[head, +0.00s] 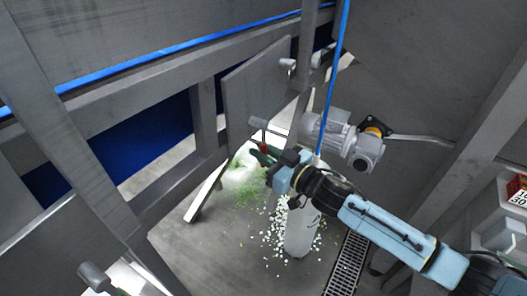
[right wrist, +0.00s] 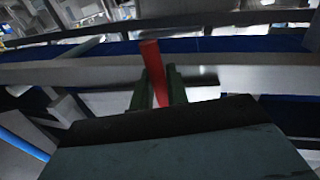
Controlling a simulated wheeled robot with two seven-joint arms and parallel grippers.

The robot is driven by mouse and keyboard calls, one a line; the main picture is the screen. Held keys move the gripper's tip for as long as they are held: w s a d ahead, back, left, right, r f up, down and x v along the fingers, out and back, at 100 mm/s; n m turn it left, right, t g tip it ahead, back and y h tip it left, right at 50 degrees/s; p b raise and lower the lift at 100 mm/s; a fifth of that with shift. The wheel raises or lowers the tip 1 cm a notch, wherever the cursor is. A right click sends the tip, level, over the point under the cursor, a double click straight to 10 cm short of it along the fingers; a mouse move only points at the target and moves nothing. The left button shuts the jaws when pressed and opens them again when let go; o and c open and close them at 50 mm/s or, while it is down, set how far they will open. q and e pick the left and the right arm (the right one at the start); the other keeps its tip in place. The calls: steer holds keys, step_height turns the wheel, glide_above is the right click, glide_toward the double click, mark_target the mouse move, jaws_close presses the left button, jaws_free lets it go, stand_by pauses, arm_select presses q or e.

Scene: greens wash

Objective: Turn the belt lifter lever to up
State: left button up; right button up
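The belt lifter lever has a red handle (head: 264,148) hanging below a grey pivot on a grey panel (head: 256,92) of the frame. My right gripper (head: 262,157) is at this handle, with its dark green fingers on either side of it. In the right wrist view the red handle (right wrist: 154,70) stands slightly tilted between the two fingertips (right wrist: 160,86) and fills the gap. The fingers look closed on it. The handle's lower end is hidden by the gripper. My left gripper is in neither view.
A grey motor (head: 345,138) sits just right of the lever. A blue vertical strip (head: 334,75) passes between them. White and green scraps (head: 275,235) lie on the floor near a pale cylinder (head: 300,232). A floor grate (head: 346,265) and grey beams surround the arm.

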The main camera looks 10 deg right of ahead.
jaws_close()
steer(key=shift+w+d+r+n+t+y+b, duration=0.1)
steer(key=shift+w+d+r+n+y+b, duration=0.35)
steer(key=shift+n, duration=0.8)
steer(key=shift+w+d+r+n+t+y+b, duration=0.1)
steer(key=shift+w+d+n, duration=0.4)
steer(key=shift+w+n, duration=0.55)
steer(key=shift+w+d+r+n+t+y+b, duration=0.1)
steer(key=shift+w+d+r+n+y+b, duration=0.3)
steer(key=shift+n, duration=1)
steer(key=shift+w+d+f, duration=0.1)
steer(key=shift+o, duration=2.3)
jaws_free()
